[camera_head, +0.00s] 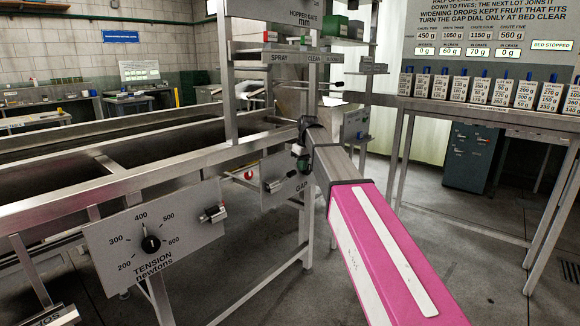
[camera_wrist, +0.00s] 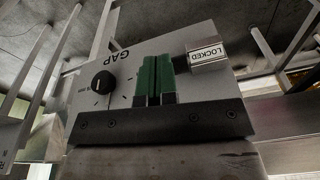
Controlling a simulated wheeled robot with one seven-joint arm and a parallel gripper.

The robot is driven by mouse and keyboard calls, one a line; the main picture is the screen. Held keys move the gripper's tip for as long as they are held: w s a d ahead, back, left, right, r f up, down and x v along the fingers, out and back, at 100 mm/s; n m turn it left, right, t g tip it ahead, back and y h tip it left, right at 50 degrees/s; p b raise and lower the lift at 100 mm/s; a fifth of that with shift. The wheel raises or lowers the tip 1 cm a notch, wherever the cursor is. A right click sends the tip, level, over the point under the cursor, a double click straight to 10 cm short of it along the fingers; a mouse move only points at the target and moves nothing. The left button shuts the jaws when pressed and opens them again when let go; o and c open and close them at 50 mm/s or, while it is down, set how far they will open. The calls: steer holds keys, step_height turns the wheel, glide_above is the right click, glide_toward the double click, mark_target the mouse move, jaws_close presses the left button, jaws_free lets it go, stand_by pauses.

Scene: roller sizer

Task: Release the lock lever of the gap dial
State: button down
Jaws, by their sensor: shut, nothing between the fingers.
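The grey GAP panel (camera_wrist: 118,72) fills the middle of the wrist view, its lettering turned. A black round dial (camera_wrist: 103,82) with a pointer is on its left part. The lock lever (camera_wrist: 207,56), a metal piece with a white tag reading LOCKED, is at the panel's upper right. My gripper (camera_wrist: 157,64) has green fingers closed together, between dial and lever, with nothing held. Whether the fingertips touch the panel cannot be told. In the head view the GAP panel (camera_head: 285,187) is partly hidden behind my gripper (camera_head: 303,163); the dial is not clear there.
The TENSION panel (camera_head: 150,240) with its own dial and lever stands left of the GAP panel. Metal rails and legs frame the machine. A shelf of several labelled cartons (camera_head: 480,90) is at right, with a sign reading BED STOPPED (camera_head: 552,45). Open floor lies below.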

steer(key=w+a+r+n, duration=0.1)
steer(key=a+r, duration=0.1)
steer(key=r, duration=0.4)
steer(key=w+a+r+n, duration=0.1)
steer(key=w+a+r, duration=0.1)
steer(key=r, duration=0.4)
steer(key=shift+w+a, duration=0.25)
steer(key=shift+a, duration=0.4)
steer(key=shift+f, duration=0.1)
steer(key=f, duration=0.3)
steer(key=a+f, duration=0.1)
steer(key=f, duration=0.2)
steer(key=w+f, duration=0.1)
steer(key=f, duration=0.2)
steer(key=shift+a+f, duration=0.25)
steer(key=shift+s+d+f, duration=0.2)
steer(key=shift+d+f, duration=0.05)
steer(key=shift+f, duration=0.3)
steer(key=shift+s+d+f, duration=0.15)
steer(key=shift+d+f, duration=0.1)
steer(key=shift+f, duration=0.3)
steer(key=shift+s+d+f, duration=0.25)
steer(key=shift+d+f, duration=0.1)
steer(key=shift+f, duration=0.35)
